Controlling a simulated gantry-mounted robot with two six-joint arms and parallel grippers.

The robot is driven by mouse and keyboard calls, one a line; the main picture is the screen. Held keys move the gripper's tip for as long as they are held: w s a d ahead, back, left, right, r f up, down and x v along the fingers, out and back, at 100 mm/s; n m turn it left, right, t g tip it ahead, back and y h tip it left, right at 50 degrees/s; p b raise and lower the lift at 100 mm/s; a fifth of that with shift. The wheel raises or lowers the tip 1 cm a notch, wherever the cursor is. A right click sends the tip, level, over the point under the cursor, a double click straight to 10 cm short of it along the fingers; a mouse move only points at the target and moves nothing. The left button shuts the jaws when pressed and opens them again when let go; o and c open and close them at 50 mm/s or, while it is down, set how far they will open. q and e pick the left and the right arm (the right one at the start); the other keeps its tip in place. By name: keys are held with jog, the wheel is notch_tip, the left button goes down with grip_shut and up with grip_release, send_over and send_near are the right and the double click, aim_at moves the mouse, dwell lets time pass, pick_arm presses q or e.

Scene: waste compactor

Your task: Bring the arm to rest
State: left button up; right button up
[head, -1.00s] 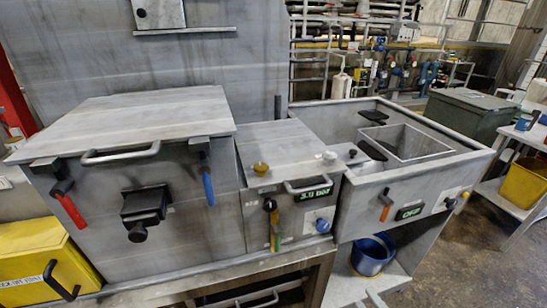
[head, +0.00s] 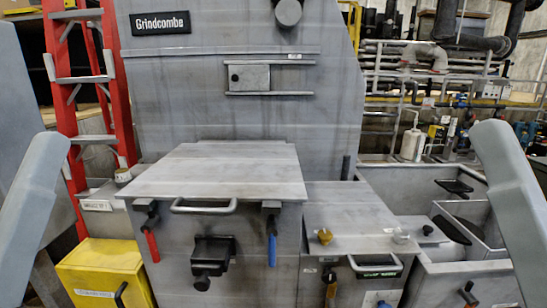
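A grey link of my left arm (head: 38,190) rises along the left edge of the head view. A matching link of my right arm (head: 508,190) rises along the right edge. Both links lean inward toward their tops. Neither gripper shows, so whether they are open or shut is hidden. I see nothing held by either arm.
The grey compactor (head: 205,60) fills the middle, with a flat lid (head: 220,172), a red handle (head: 151,246) and a blue handle (head: 272,250). A panel unit (head: 345,215) and an open sink-like basin (head: 440,185) stand to its right. A yellow box (head: 105,268) and red ladder (head: 92,80) stand left.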

notch_tip(320, 180, up, 37)
jog(key=d+h+p, duration=0.1)
jog(key=h+p, duration=0.1)
jog(key=p, duration=3.6)
jog(key=shift+w+d+m+h, duration=0.3)
jog(key=shift+w+h, duration=0.05)
jog(key=shift+h, duration=0.05)
notch_tip(320, 180, down, 48)
jog(key=b, duration=4.8)
jog(key=shift+f+b, duration=0.25)
jog(key=shift+b, duration=0.05)
